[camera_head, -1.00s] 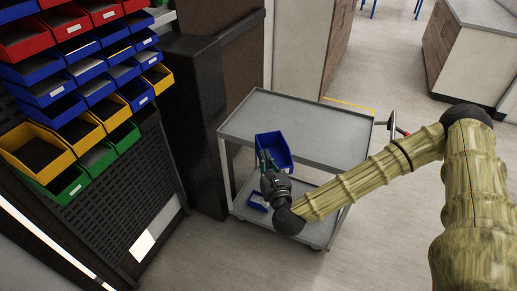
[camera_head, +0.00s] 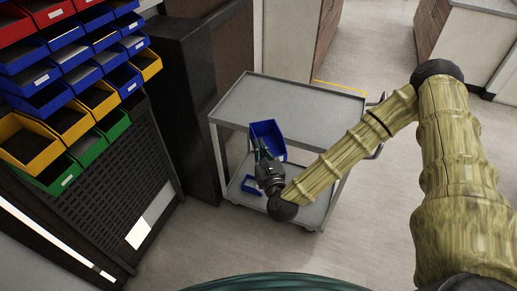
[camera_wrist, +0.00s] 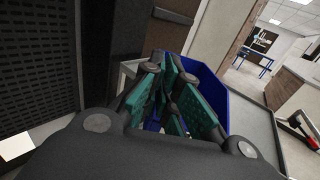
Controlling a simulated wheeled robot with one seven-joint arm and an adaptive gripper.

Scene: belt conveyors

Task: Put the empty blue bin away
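A blue bin (camera_head: 269,133) shows at the front edge of the cart's upper shelf, tilted, with its open side up. No contents show in it. My gripper (camera_head: 263,155) is at the bin's near side, with its fingers closed on the bin's near wall. In the wrist view the green finger pads of my gripper (camera_wrist: 175,95) sit close together, with the blue bin (camera_wrist: 214,88) beyond and around them. The fingers hide part of the bin, and I cannot tell whether its bottom touches the shelf.
A grey two-shelf cart (camera_head: 300,102) stands ahead, with another blue bin (camera_head: 250,185) on its lower shelf. A wall rack at left holds rows of red, blue, yellow (camera_head: 28,148) and green bins above a black perforated panel (camera_head: 110,170). A dark cabinet (camera_head: 185,100) stands between.

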